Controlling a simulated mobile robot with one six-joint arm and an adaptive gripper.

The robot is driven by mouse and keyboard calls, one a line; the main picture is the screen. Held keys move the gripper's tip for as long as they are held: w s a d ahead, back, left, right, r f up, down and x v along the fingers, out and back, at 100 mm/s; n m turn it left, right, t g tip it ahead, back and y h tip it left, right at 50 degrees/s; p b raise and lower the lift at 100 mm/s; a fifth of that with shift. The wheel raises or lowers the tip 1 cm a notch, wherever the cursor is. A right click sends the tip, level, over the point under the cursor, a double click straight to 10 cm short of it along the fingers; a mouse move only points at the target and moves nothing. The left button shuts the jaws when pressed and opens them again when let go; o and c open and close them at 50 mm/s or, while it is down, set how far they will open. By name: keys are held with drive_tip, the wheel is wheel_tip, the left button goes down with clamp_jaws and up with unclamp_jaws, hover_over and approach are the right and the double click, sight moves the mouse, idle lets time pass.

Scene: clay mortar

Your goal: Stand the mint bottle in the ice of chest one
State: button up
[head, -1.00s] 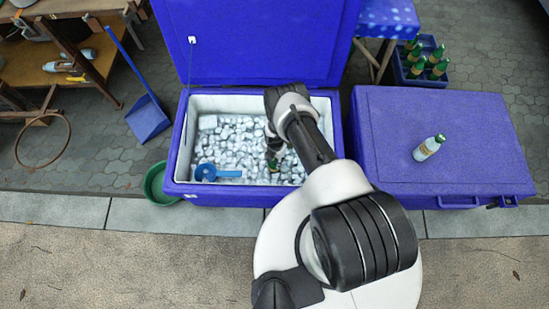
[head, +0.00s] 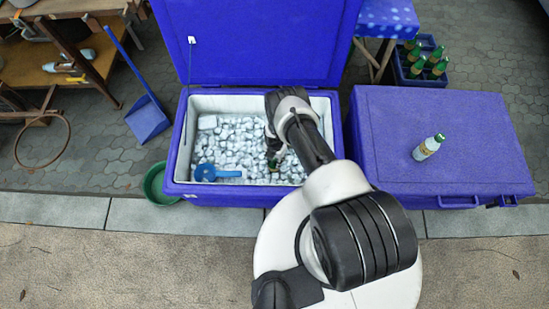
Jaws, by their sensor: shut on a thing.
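The open blue chest (head: 176,150) is filled with pale ice cubes (head: 232,133). My gripper (head: 271,156) is down inside it at the right half, low over the ice. It is shut on a small green-topped bottle (head: 273,166), mostly hidden by the gripper and arm. I cannot tell whether its base is in the ice or its exact tilt.
A blue scoop (head: 207,172) lies on the ice at the front left. The raised lid (head: 260,40) stands behind. A blue crate (head: 402,72) of green bottles is at the back right. A green basin (head: 153,184) and a blue dustpan (head: 148,120) are at the left.

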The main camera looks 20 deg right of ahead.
drive_tip(key=shift+f, duration=0.2)
drive_tip(key=o, duration=1.1)
drive_tip(key=shift+o, duration=0.3)
drive_tip(key=o, duration=0.5)
drive_tip(key=shift+c, duration=0.2)
wheel_tip(320, 180, up, 27)
drive_tip(key=p, duration=2)
